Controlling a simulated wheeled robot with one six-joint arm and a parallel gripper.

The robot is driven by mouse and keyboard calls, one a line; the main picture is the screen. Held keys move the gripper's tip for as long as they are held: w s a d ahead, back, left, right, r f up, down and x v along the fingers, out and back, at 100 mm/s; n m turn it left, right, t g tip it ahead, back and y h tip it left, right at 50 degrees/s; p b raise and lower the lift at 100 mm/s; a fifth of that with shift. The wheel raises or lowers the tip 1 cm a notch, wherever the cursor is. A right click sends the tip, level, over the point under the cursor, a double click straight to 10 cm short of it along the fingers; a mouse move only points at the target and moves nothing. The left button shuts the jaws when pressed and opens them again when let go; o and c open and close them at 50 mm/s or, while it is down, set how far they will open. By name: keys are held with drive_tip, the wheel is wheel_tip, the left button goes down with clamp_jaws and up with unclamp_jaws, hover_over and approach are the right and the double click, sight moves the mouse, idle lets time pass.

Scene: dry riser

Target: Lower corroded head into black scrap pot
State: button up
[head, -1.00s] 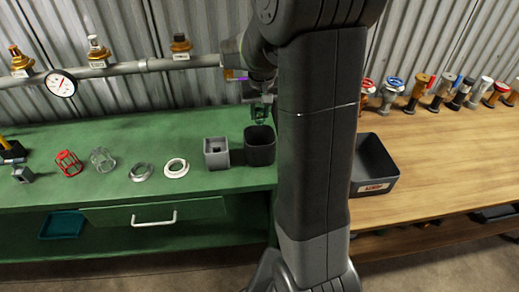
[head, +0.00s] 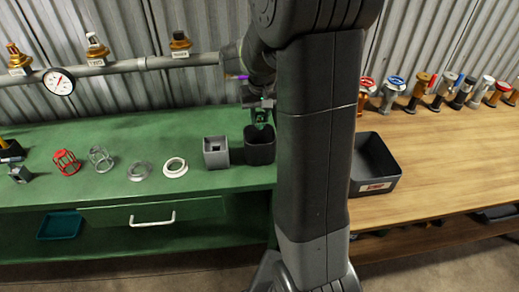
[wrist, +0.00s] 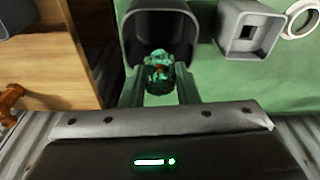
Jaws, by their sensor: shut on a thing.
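The corroded head (wrist: 158,70) is a small green, knobbly piece with reddish-brown patches. My gripper (wrist: 160,88) is shut on it, one finger on each side. The black scrap pot (head: 260,150) is a square, open-topped dark pot at the right end of the green bench. In the wrist view the pot (wrist: 186,42) is beyond the fingertips, and the head overlaps its opening. In the head view my gripper (head: 260,110) is at the pot's mouth, with the head at about rim level. How deep the head sits cannot be told.
A grey square pot (head: 216,153) stands close left of the black pot. White ring (head: 175,167), grey ring (head: 139,172) and red cage (head: 67,162) lie further left. A dark bin (head: 374,168) is on the wooden bench at right. A pipe (head: 140,66) runs behind.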

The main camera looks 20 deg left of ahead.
sight(260, 128)
drive_tip(key=shift+f+b, duration=2.25)
drive_tip(key=shift+f, duration=1.3)
drive_tip(key=shift+f+b, duration=1.75)
drive_tip(key=shift+f, duration=0.75)
drive_tip(key=o, duration=1.2)
drive_tip(key=shift+c, duration=0.2)
drive_tip(key=shift+r, duration=0.1)
